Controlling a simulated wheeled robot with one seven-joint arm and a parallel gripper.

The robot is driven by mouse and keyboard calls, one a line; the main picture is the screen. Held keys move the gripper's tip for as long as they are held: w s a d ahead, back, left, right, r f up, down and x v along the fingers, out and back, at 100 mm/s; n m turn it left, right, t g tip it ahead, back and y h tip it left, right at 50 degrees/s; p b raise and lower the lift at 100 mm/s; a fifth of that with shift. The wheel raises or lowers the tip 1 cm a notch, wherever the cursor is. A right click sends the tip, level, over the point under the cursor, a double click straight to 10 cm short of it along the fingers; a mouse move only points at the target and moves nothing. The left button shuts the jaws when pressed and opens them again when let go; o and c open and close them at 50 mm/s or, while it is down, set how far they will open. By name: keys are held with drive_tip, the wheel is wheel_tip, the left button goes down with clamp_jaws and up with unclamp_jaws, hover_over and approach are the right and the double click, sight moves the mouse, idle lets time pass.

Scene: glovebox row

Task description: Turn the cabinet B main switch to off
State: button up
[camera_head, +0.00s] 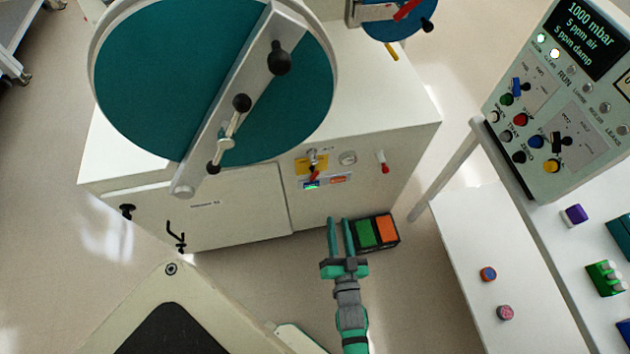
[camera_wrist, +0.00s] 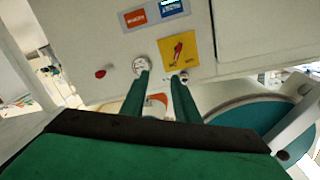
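A white cabinet (camera_head: 250,235) carries a small yellow switch plate (camera_head: 301,166) with a red handle (camera_head: 315,174) on its front. My gripper (camera_head: 339,220) is open and empty, in front of and below the panel in the head view.
Near the switch are a round gauge (camera_head: 348,158), a red knob (camera_head: 382,166), an orange label (camera_head: 340,179) and a small display (camera_head: 311,184). A green-and-orange box (camera_head: 364,234) is beside my fingers. A bench (camera_head: 490,235) and a control console (camera_head: 540,110) stand right.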

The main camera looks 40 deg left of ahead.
drive_tip(key=g+y, duration=0.1)
drive_tip(key=y, duration=0.1)
approach(315, 178)
drive_tip(key=x, duration=0.7)
drive_tip(key=shift+a+f, duration=0.1)
drive_tip(key=shift+a, duration=0.05)
drive_tip(key=shift+x, duration=0.8)
clamp_jaws()
